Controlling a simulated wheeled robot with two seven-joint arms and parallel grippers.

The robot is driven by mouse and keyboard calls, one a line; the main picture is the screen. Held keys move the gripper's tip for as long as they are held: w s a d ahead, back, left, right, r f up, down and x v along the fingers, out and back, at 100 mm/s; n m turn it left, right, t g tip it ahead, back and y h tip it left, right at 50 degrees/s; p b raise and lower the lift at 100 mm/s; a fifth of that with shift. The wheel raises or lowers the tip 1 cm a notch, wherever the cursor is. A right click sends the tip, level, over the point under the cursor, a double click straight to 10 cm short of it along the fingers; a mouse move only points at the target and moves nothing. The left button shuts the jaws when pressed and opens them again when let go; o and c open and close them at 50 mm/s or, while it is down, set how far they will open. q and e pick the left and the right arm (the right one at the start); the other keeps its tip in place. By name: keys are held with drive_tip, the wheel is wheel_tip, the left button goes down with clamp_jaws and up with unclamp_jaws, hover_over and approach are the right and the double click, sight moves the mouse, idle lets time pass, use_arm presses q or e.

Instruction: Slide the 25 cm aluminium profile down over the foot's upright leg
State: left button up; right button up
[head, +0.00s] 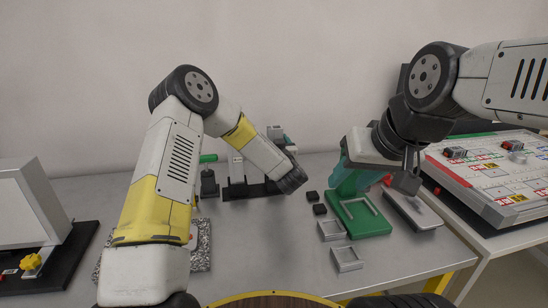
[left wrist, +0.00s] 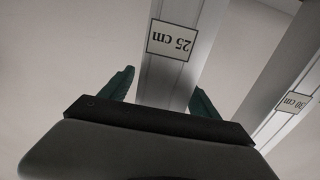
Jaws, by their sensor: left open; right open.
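The 25 cm aluminium profile (left wrist: 180,68) shows in the left wrist view as a pale bar with a "25 cm" label. My left gripper (left wrist: 160,88) is open, with its green fingers on either side of the bar; contact cannot be told. In the head view my left wrist covers that gripper and most of what is in front of it. My right gripper (head: 358,182) is open and points down over a green fixture (head: 372,228). A grey frame-shaped part (head: 358,216), perhaps the foot, lies on the fixture. Its upright leg cannot be made out behind the gripper.
Another profile (left wrist: 292,100), labelled "30 cm", stands right of the first. Two grey frames (head: 346,259) and two small black blocks (head: 319,209) lie left of the fixture. A grey tray (head: 415,212) lies right of it. A board (head: 490,170) stands far right.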

use_arm(q)
clamp_jaws()
idle(0.3)
